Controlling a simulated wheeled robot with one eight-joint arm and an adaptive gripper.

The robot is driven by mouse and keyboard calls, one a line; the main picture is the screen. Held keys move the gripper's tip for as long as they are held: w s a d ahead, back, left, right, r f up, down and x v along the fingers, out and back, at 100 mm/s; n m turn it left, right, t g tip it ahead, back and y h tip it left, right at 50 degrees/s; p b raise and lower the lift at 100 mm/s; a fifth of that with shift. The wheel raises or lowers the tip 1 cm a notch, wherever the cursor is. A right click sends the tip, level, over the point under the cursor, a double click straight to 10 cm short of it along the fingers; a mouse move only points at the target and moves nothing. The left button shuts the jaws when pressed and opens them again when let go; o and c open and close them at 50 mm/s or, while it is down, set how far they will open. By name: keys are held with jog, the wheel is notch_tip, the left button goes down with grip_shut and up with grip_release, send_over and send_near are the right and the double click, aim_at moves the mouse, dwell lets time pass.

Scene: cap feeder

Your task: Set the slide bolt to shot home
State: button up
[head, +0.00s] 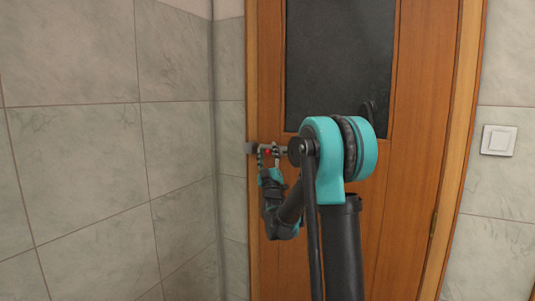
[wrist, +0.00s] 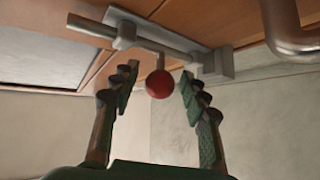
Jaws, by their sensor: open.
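The slide bolt is a grey metal rod (wrist: 160,46) held by a guide bracket (wrist: 124,36) on a pale plate. A grey block (wrist: 217,66) stands by the rod's far end in the wrist view; I cannot tell whether the rod enters it. A red ball knob (wrist: 159,84) hangs from the rod on a short stem. In the head view the red knob (head: 267,152) is small and partly covered by my gripper (head: 268,159). My gripper (wrist: 158,76) is open, with one finger on each side of the knob and visible gaps between.
The bolt is on a wooden door (head: 410,130) with a dark panel (head: 340,60), near its left edge. A curved metal bar (wrist: 290,30) is close by at upper right in the wrist view. A tiled wall (head: 80,150) stands left; a light switch (head: 498,140) is on the right wall.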

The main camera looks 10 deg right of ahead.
grip_shut()
dwell(0.4)
jog(key=w+a, duration=0.2)
jog(key=a, duration=0.1)
jog(key=shift+w+r, duration=0.1)
jog(key=shift+w, duration=0.05)
grip_release()
jog(key=shift+a, duration=0.1)
